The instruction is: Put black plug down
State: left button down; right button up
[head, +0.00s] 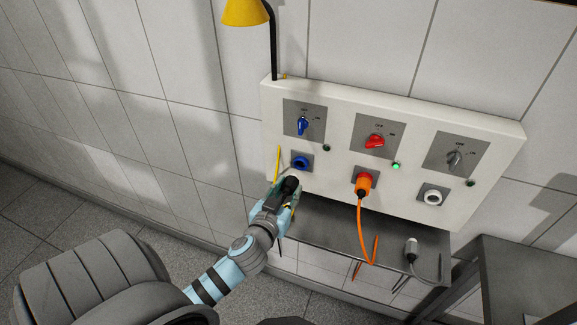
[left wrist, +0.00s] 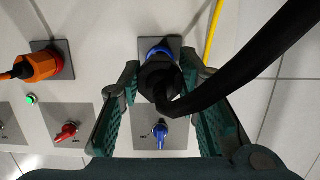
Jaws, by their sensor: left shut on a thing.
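My left gripper (head: 288,190) is shut on the black plug (head: 291,184), just below and in front of the blue socket (head: 301,162) on the wall panel. In the left wrist view the black plug (left wrist: 160,82) sits between the two green finger pads, and its thick black cable runs to the upper right. The blue socket (left wrist: 160,50) shows behind the plug there. In the head view the plug looks apart from the socket. My right gripper is not in view.
The cream panel (head: 400,110) carries blue, red and grey switches. An orange plug (head: 363,184) sits in the middle socket; the right socket (head: 432,196) is empty. A grey plug (head: 411,247) rests on the shelf (head: 340,235), whose middle has bare room. A yellow cable (left wrist: 214,32) hangs beside the blue socket.

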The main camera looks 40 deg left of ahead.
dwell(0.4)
pick_arm(q)
jog(key=d+r+m+h+b, duration=0.3)
jog(key=d+m+h, duration=0.55)
jog(key=d, duration=0.75)
jog(key=s+d+r+m+g+h, duration=0.6)
jog(key=s+d+r+m+h, duration=0.15)
jog(key=d+r+h, duration=0.35)
jog(key=a+f+n+y, duration=0.1)
jog(key=a+f, duration=0.3)
jog(key=a, duration=0.6)
jog(key=shift+s+y+b, duration=0.2)
jog(key=shift+y+b, duration=0.15)
